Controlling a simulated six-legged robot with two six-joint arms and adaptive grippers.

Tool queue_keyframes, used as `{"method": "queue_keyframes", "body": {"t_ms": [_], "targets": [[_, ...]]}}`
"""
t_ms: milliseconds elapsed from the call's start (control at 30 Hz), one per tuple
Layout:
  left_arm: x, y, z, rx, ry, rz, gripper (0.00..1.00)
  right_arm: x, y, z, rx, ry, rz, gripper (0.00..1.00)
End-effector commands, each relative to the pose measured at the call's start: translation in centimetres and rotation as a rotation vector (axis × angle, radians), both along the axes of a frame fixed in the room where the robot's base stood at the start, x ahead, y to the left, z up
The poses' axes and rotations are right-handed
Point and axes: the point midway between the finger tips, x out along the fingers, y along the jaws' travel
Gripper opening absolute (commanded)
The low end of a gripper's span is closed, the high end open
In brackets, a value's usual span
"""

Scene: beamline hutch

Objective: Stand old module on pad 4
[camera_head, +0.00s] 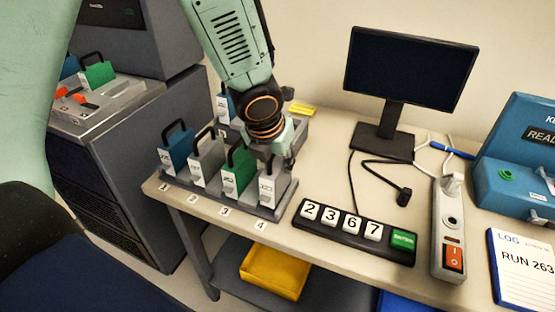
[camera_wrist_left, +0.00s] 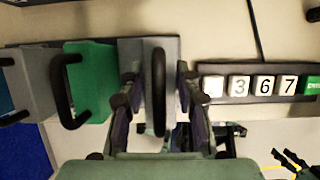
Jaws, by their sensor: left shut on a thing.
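A light grey module (camera_head: 271,186) stands upright at the pad marked 4, at the right end of the dark rack (camera_head: 225,203). My left gripper (camera_head: 277,153) is above it, pointing down and shut on its black handle. In the left wrist view the handle (camera_wrist_left: 158,92) lies between the two fingers. The gripper hides the module's top in the head view, and I cannot tell whether its base fully touches the pad. A green module (camera_head: 238,174), a grey module (camera_head: 207,164) and a blue module (camera_head: 176,150) stand at pads 3, 2 and 1.
A key strip (camera_head: 353,233) reading 2367 lies right of the rack. Beyond are a monitor (camera_head: 408,70), a power strip (camera_head: 448,228) and a blue box (camera_head: 515,165). Another blue module (camera_head: 222,104) stands behind. A yellow bin (camera_head: 273,272) sits below the table.

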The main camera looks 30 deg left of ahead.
Motion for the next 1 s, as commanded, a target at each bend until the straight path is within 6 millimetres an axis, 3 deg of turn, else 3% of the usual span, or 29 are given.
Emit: {"method": "queue_keyframes", "body": {"t_ms": [1000], "targets": [[0.05,0.00,-0.78,0.000,-0.001,0.001,0.00,0.00,0.00,-0.77,0.000,0.000,0.000,0.40]]}}
